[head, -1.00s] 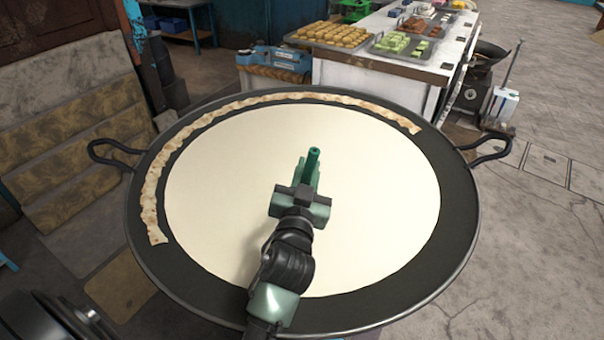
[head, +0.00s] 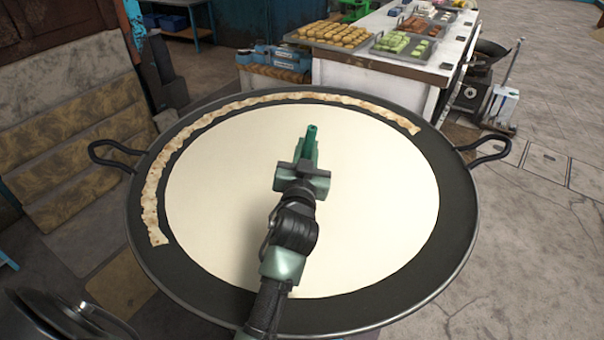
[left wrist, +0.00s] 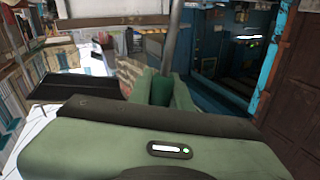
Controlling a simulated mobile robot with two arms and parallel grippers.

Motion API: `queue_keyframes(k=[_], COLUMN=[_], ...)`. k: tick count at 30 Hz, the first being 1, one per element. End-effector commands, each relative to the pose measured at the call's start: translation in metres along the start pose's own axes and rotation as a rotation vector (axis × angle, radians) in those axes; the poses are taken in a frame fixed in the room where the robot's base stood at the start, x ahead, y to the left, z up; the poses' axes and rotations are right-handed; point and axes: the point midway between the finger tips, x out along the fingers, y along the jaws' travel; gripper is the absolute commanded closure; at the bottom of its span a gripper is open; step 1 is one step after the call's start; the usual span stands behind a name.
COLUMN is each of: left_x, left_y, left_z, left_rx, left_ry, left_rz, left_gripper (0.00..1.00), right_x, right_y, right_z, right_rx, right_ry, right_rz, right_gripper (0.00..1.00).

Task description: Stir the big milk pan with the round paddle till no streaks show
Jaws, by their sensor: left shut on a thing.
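The big milk pan (head: 455,230) is a wide dark round pan with two loop handles. Smooth cream-white milk (head: 380,210) fills its middle, and I see no streaks on it. My left gripper (head: 308,152) is above the middle of the milk, slightly toward the back. It is shut on the paddle, whose thin grey rod (left wrist: 172,38) rises between the green fingers in the left wrist view. The paddle's round head is not visible in either view; I cannot tell whether it touches the pan bottom. My right gripper is out of view.
A browned skin strip (head: 152,195) curves along the pan's left and back wall. Behind stands a white counter (head: 375,75) with trays of sweets (head: 345,35). A stove with a wok (head: 488,55) is at the back right. Bare floor (head: 550,230) lies right.

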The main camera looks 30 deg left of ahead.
Motion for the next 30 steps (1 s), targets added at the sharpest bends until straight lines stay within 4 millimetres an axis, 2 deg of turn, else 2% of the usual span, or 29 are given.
queue_keyframes(k=[1,4,15,26,30], left_x=[-0.009,-0.009,0.007,0.008,0.010], left_y=[0.037,0.036,-0.001,-0.005,-0.022], left_z=[-0.016,-0.016,-0.011,-0.008,-0.009], left_rx=[-0.182,-0.181,-0.182,-0.182,-0.179], left_ry=[-0.038,-0.038,-0.037,-0.037,-0.037], left_rz=[0.008,0.008,0.008,0.007,0.007], left_gripper=[1.00,1.00,1.00,1.00,1.00], right_x=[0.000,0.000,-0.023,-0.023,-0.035], right_y=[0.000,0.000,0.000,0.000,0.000], right_z=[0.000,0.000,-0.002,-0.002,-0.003], right_rx=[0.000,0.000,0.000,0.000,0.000], right_ry=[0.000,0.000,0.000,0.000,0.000], right_rz=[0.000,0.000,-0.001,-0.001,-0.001], right_gripper=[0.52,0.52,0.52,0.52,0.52])
